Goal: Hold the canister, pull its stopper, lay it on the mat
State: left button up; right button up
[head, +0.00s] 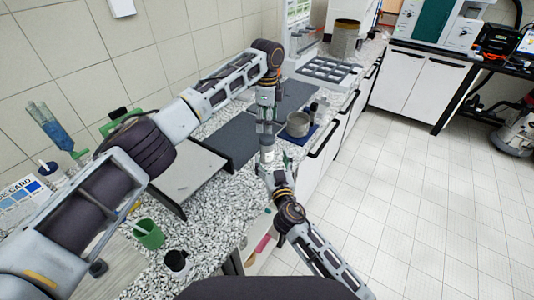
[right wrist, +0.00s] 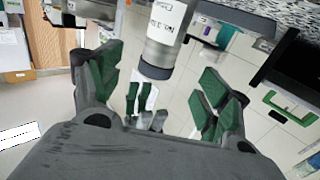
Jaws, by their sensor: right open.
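The canister (head: 267,155) is a pale cylinder with a white label, held in the air near the counter's front edge. My left gripper (head: 265,130) comes down from above and appears shut on its upper part; its fingertips are partly hidden. In the right wrist view the canister (right wrist: 165,28) shows its printed label and a dark grey end (right wrist: 156,60) towards me; I cannot tell whether this end is the stopper. My right gripper (head: 275,167) is open just below it, its green-padded fingers on either side of that end, apparently not touching. A dark grey mat (head: 236,138) lies on the counter.
A small blue mat (head: 307,143) carries a round metal pan (head: 298,124) and a dark bottle (head: 313,108). A gridded tray (head: 328,70) lies behind. A green cup (head: 149,234) stands at the front left.

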aim_at(268, 148)
jog(key=shift+w+a, duration=0.3)
jog(key=shift+w, duration=1.2)
jog(key=shift+w+a, duration=0.3)
jog(key=shift+w, duration=1.25)
jog(key=shift+w+a, duration=0.3)
jog(key=shift+w, duration=1.2)
jog(key=c, duration=1.6)
jog(key=o, duration=1.6)
jog(key=shift+c, duration=0.2)
jog(key=shift+s, duration=0.1)
jog(key=shift+s+d, duration=0.4)
jog(key=shift+s, duration=1.5)
jog(key=shift+s+d, duration=0.4)
jog(key=shift+s, duration=1.55)
jog(key=shift+s+d, duration=0.4)
jog(key=shift+s, duration=1.5)
